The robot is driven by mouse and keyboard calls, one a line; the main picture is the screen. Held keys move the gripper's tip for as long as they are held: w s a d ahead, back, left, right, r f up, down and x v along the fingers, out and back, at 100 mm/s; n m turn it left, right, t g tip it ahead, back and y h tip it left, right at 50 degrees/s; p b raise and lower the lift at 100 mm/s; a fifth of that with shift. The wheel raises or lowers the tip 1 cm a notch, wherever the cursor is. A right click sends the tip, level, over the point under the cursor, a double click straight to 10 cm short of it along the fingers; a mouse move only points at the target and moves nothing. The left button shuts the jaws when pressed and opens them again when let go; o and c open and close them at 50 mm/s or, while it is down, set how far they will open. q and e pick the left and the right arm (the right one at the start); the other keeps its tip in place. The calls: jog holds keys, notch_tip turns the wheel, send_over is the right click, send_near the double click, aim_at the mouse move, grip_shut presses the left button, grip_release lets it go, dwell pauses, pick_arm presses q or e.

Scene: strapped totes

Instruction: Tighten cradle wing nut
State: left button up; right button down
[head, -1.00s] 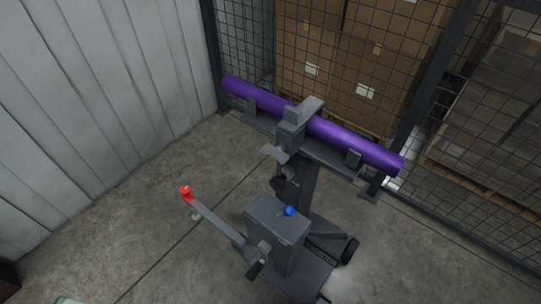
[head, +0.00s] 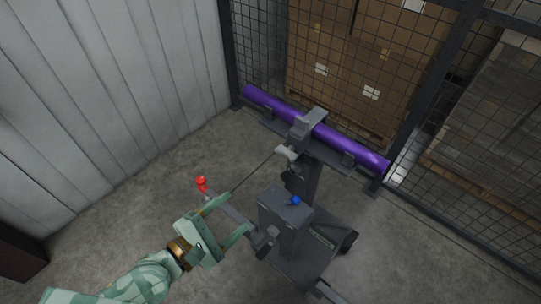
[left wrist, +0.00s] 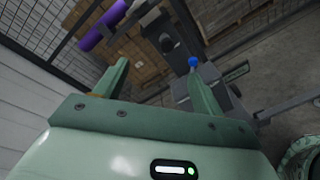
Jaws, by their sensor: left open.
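A purple roll (head: 350,147) lies across the grey cradle on top of a wheeled stand; it also shows in the left wrist view (left wrist: 100,32). A grey clamp block (head: 309,124) sits over the middle of the roll. Below it, a light grey winged piece (head: 287,152), which looks like the wing nut, sticks out on the near side. My left gripper (head: 238,212) is open and empty, in front of the stand and well short of the winged piece. In the left wrist view its two fingers (left wrist: 157,68) are spread apart. My right gripper does not show.
The stand has a grey box (head: 285,207) with a blue knob (head: 295,200) and a crank arm with a red knob (head: 201,182) close to my left gripper. A mesh fence (head: 420,130) stands behind, a corrugated wall at left.

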pick_arm(q)
notch_tip(320, 180, up, 6)
jog(key=d+n+t, duration=0.1)
jog(key=n+t, duration=0.1)
jog(key=n, duration=0.6)
jog(key=n+p, duration=0.2)
send_near(283, 156)
jog(key=shift+h, duration=0.3)
jog(key=x, duration=0.9)
jog(key=shift+w+f, duration=0.3)
jog(key=c, duration=1)
